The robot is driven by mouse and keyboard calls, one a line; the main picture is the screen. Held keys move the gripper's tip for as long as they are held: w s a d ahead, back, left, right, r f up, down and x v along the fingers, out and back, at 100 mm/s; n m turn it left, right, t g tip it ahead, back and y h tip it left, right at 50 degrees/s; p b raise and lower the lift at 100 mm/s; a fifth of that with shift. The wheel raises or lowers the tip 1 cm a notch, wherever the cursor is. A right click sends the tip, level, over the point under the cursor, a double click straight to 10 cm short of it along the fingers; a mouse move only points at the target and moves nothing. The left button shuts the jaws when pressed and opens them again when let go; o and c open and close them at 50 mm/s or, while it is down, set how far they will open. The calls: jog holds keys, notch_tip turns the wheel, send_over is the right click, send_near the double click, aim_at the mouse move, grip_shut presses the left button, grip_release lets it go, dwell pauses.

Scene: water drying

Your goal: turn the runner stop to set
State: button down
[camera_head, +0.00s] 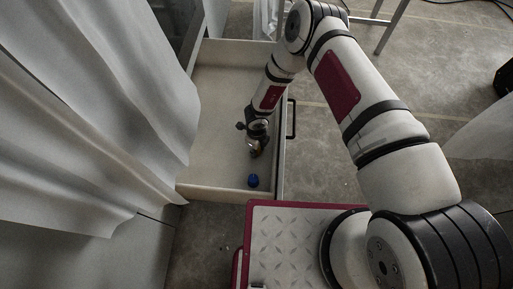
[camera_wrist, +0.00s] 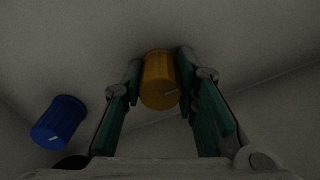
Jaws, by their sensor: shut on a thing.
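A ribbed yellow-orange knob (camera_wrist: 159,80) with a pale mark near its lower edge sits between the two fingers of my gripper (camera_wrist: 158,86). The fingers are shut on its sides. A matching blue knob (camera_wrist: 58,123) with a small pale mark stands apart to the left in the wrist view. In the head view the blue knob (camera_head: 252,181) is at the near end of an open drawer (camera_head: 222,80), and my gripper (camera_head: 255,150) is inside the drawer just beyond it. The yellow knob is mostly hidden there. No label shows which knob is the runner stop.
The drawer's right wall has a dark handle (camera_head: 291,118). White curtains (camera_head: 95,110) hang close along the drawer's left side. The drawer floor left of my gripper is bare. Concrete floor (camera_head: 335,160) lies open to the right.

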jog(key=c, duration=1.2)
grip_release()
jog(key=shift+c, duration=0.2)
notch_tip(320, 180, up, 12)
